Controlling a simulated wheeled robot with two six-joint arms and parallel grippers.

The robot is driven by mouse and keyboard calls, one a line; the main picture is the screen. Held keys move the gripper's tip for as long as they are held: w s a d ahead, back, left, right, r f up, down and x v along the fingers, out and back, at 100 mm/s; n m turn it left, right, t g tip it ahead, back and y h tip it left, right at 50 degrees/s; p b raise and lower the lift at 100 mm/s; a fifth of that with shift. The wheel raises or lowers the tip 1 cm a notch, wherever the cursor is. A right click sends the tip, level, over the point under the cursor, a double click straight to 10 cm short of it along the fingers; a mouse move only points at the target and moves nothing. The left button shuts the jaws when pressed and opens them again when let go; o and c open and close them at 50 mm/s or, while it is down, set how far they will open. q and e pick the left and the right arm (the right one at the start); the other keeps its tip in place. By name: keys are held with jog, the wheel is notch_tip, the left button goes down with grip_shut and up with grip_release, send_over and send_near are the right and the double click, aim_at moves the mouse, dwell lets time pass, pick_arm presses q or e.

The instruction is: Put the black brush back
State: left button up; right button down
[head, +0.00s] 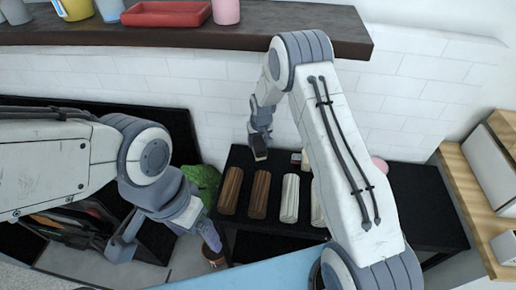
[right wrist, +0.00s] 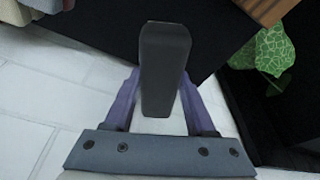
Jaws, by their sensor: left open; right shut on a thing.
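The black brush (right wrist: 165,65) shows in the right wrist view as a dark, elongated block. It stands between the purple fingers of my right gripper (right wrist: 160,105), which is shut on it. In the head view my right gripper (head: 259,138) is in front of the white tiled wall, near the back edge of the black table (head: 420,190). Only a small dark end of the brush (head: 259,154) shows there. My left gripper (head: 165,238) is open at the lower left, beside a potted plant, with nothing seen between its fingers.
A dark shelf (head: 300,25) above holds a red tray (head: 166,13) and several cups. A green plant (head: 203,183) is left of the table. A wooden counter (head: 468,200) is at right.

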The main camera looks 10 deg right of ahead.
jog(key=shift+f+p, duration=0.3)
jog(key=shift+f, duration=1.75)
jog(key=shift+f, duration=0.1)
jog(key=shift+c, duration=1.1)
grip_release()
